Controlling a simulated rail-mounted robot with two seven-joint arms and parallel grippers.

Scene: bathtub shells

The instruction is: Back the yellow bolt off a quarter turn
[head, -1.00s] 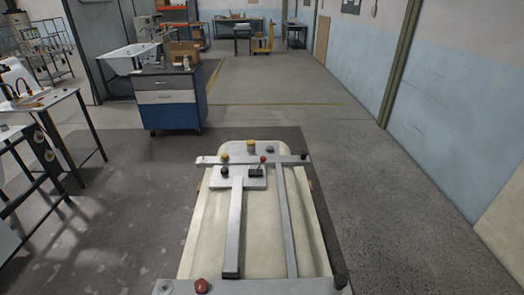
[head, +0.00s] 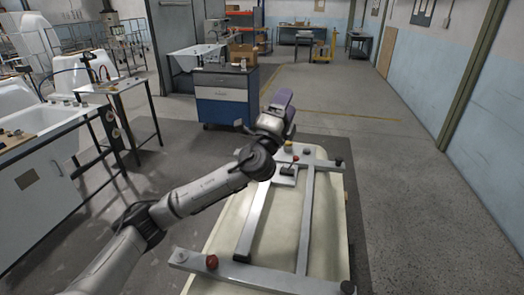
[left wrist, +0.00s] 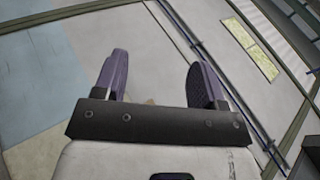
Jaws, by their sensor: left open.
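A bathtub shell (head: 335,240) lies under a grey metal frame (head: 307,215). A yellow bolt head (head: 288,146) shows at the frame's far cross bar, just below and right of my left gripper in the picture. My left gripper (head: 282,99) has purple fingers and points up and away above the far end of the shell. In the left wrist view its fingers (left wrist: 160,80) are apart with nothing between them. My left forearm and wrist hide the left part of the far cross bar. My right gripper is not in view.
A red-knobbed lever (head: 295,158), a grey knob (head: 307,152) and a black knob (head: 339,161) sit near the bolt. A red knob (head: 212,262) is on the near bar. A blue cabinet (head: 225,95) stands behind, a sink bench (head: 50,150) at left. Floor at right is clear.

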